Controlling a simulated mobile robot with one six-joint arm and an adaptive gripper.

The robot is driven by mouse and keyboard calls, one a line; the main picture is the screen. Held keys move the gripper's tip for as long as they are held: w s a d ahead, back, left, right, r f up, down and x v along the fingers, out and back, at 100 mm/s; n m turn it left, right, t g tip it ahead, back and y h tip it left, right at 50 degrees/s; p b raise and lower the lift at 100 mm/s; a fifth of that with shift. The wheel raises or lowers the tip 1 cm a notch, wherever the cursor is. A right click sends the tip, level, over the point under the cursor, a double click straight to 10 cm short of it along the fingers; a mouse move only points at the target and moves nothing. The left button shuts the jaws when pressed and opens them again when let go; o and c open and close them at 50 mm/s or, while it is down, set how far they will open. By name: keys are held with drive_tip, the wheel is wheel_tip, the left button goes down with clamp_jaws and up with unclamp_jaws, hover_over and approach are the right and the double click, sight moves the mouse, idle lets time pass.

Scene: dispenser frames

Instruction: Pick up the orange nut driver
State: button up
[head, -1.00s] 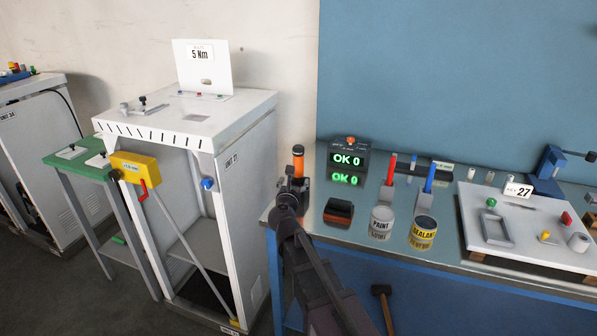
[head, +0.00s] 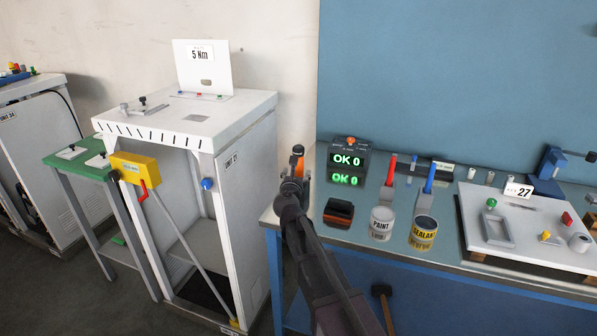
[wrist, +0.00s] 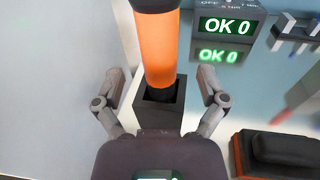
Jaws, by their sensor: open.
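The orange nut driver (head: 298,151) stands upright near the left end of the workbench, with a dark upper end and an orange handle. In the wrist view its orange handle (wrist: 158,52) rises from a dark square holder (wrist: 160,108). My gripper (head: 298,170) is open, right in front of the driver and overlapping its lower part in the head view. In the wrist view one finger shows on each side of the holder and handle, with gaps on both sides. The driver's lower end is hidden in the holder.
An "OK 0" display box (head: 348,162) stands right of the driver. A dark orange-trimmed block (head: 338,212), a paint can (head: 381,222) and a sealant can (head: 423,233) stand nearer the front edge. A white cabinet (head: 245,190) stands left of the bench.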

sight(299, 146)
drive_tip(key=shift+w+d+f, duration=0.1)
drive_tip(key=shift+w+d, duration=0.1)
drive_tip(key=shift+w, duration=1.75)
clamp_jaws()
drive_tip(key=shift+r, duration=0.2)
wheel_tip(299, 146, up, 10)
drive_tip(key=p, duration=1)
drive_tip(key=shift+f, duration=0.2)
